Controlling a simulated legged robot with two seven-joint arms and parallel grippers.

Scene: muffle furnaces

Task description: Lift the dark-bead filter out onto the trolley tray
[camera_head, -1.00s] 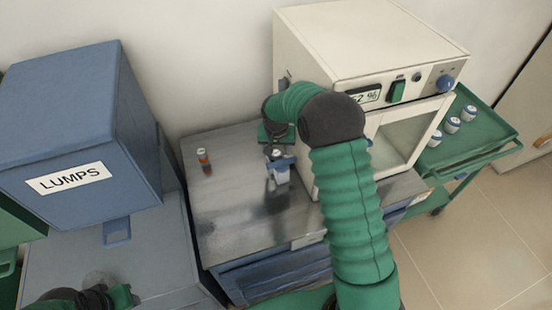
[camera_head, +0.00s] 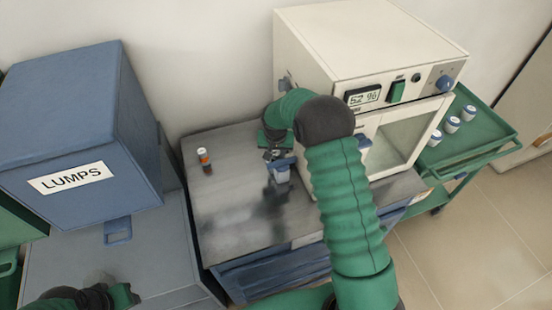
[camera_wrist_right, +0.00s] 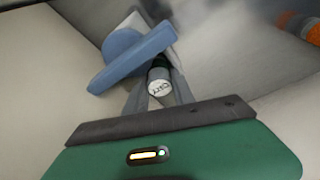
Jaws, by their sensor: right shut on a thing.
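My right gripper (camera_head: 276,154) is beside the left wall of the cream furnace cabinet (camera_head: 350,50), over the metal bench. In the right wrist view its fingers (camera_wrist_right: 157,92) are shut on a small cylinder with a dark body and white lettered cap, which looks like the dark-bead filter (camera_wrist_right: 159,86). A blue lever-like part (camera_wrist_right: 133,57) lies right beside it; in the head view a white cup-like part (camera_head: 282,174) shows under the gripper. The green trolley tray (camera_head: 490,142) stands right of the cabinet. My left gripper (camera_head: 125,297) is at the lower left edge, its jaws unclear.
A small orange-and-white vial (camera_head: 204,158) stands on the metal bench (camera_head: 225,225). A blue LUMPS bin (camera_head: 75,130) is at left. The cabinet stands between my right gripper and the trolley.

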